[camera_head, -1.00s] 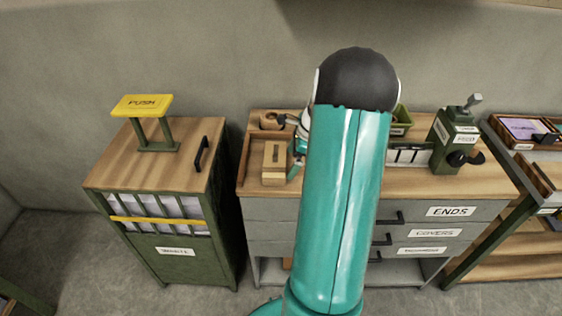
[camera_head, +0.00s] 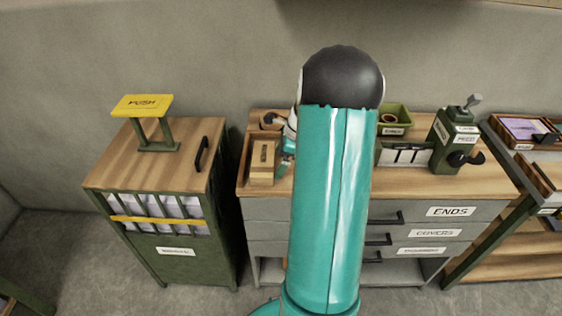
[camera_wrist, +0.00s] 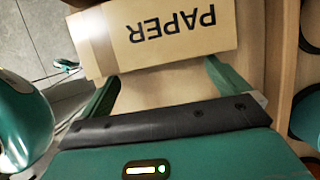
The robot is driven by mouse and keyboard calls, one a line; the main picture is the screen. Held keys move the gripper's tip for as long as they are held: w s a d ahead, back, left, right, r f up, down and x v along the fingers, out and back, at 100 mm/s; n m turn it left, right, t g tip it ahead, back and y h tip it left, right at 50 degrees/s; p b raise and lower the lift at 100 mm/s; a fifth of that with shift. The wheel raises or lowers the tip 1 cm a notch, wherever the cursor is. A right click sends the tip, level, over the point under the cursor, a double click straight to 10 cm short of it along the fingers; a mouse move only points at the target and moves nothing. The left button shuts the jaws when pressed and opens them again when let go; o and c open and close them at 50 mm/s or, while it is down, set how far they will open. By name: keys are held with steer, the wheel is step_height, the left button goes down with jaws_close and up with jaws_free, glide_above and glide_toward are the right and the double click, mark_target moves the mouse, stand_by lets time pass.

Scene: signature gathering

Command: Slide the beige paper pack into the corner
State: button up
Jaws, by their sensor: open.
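The beige paper pack (camera_head: 262,155) lies on the left end of the wooden worktop, close to the raised wooden corner rail (camera_head: 246,152) at its left. I cannot tell whether they touch. In the wrist view the pack (camera_wrist: 160,40) fills the top, with "PAPER" upside down. My gripper (camera_wrist: 164,80) is open and empty. Its fingertips are at the pack's near long edge, not around it, and seem to touch it. In the head view my gripper (camera_head: 288,152) is just right of the pack, partly hidden by my arm.
A green bin (camera_head: 394,122) and a green lever device (camera_head: 455,140) stand further right. A green cabinet with a yellow push handle (camera_head: 142,105) stands left, across a gap. Drawers are under the worktop.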

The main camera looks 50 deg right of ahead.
steer(key=shift+w+a, duration=0.1)
steer(key=shift+w+a, duration=0.7)
steer(key=shift+w, duration=0.1)
steer(key=shift+s+d, duration=2.05)
steer(key=shift+s, duration=0.3)
steer(key=shift+s+d, duration=2.05)
steer(key=shift+s, duration=0.25)
steer(key=w+a+r+n+h, duration=0.1)
steer(key=w+a+r+n, duration=0.2)
steer(key=a+r+n, duration=0.6)
steer(key=w+a+r+n+h, duration=0.1)
steer(key=w+a+r+n, duration=0.15)
steer(key=a+r, duration=0.7)
steer(key=s+a+n, duration=0.3)
steer(key=a+n, duration=0.2)
steer(key=a, duration=0.3)
steer(key=s+a+r+n+t, duration=0.1)
steer(key=s+a+n, duration=0.3)
steer(key=a+n, duration=0.2)
steer(key=s+a+r+n+t, duration=0.1)
steer(key=s+a+n, duration=0.3)
steer(key=a, duration=0.6)
steer(key=shift+s+a+r+n+h, duration=0.15)
steer(key=shift+s+a+n+h, duration=0.2)
steer(key=shift+n, duration=0.3)
